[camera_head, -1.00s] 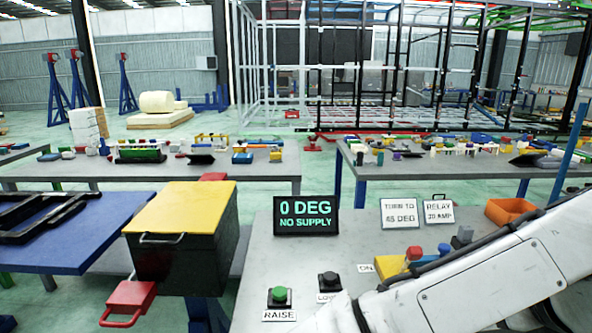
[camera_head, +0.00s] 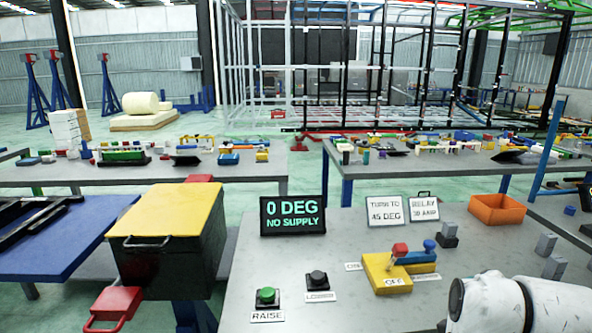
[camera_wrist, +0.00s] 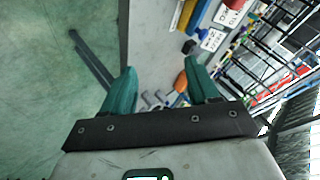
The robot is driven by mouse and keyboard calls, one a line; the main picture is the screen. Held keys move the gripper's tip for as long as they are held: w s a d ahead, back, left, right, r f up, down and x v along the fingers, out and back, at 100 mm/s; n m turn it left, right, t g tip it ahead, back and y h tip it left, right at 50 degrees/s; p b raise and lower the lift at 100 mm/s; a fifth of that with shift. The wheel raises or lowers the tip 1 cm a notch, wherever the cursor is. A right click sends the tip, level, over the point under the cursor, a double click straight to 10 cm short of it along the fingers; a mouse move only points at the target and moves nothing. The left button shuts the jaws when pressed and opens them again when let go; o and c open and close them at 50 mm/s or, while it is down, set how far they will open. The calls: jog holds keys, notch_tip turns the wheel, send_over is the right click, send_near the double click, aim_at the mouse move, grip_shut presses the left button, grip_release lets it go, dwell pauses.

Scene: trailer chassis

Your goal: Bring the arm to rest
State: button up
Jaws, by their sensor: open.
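My gripper (camera_wrist: 160,88) shows in the wrist view with its two green fingers spread apart and nothing between them. Behind the fingers, the wrist view shows the grey table edge, an orange bin (camera_wrist: 181,82) and open green floor. In the head view my white arm (camera_head: 520,303) is at the lower right, over the table's right part; the gripper itself is out of that view. The grey table (camera_head: 340,260) carries a display reading "0 DEG NO SUPPLY" (camera_head: 293,215), a green RAISE button (camera_head: 267,296), a black button (camera_head: 317,279) and a yellow switch block (camera_head: 388,275).
Signs (camera_head: 386,211) stand at the table's back, beside an orange bin (camera_head: 497,209). Grey blocks (camera_head: 545,245) lie at the right. A black box with a yellow lid (camera_head: 168,235) stands left of the table. The table's middle front is clear.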

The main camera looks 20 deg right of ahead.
jog(key=s+a+f+n+g+y, duration=0.1)
jog(key=s+a+f+n, duration=0.1)
jog(key=s+f+n, duration=0.3)
jog(key=a+f+n+g+y, duration=0.1)
jog(key=a+f+n, duration=0.2)
jog(key=f, duration=0.4)
jog(key=s+a+f+n+g+y, duration=0.1)
jog(key=s+a+f+n, duration=0.15)
jog(key=f, duration=0.35)
jog(key=s+a+f+n+g+y, duration=0.2)
jog(key=s+a+f+n+g, duration=0.1)
jog(key=s+a+f+n, duration=0.4)
jog(key=s+a+f, duration=0.1)
jog(key=s+f, duration=0.2)
jog(key=s, duration=0.2)
jog(key=shift+s+a+f+g+y, duration=0.15)
jog(key=shift+a+f+g+y, duration=0.15)
jog(key=shift+a+g, duration=0.1)
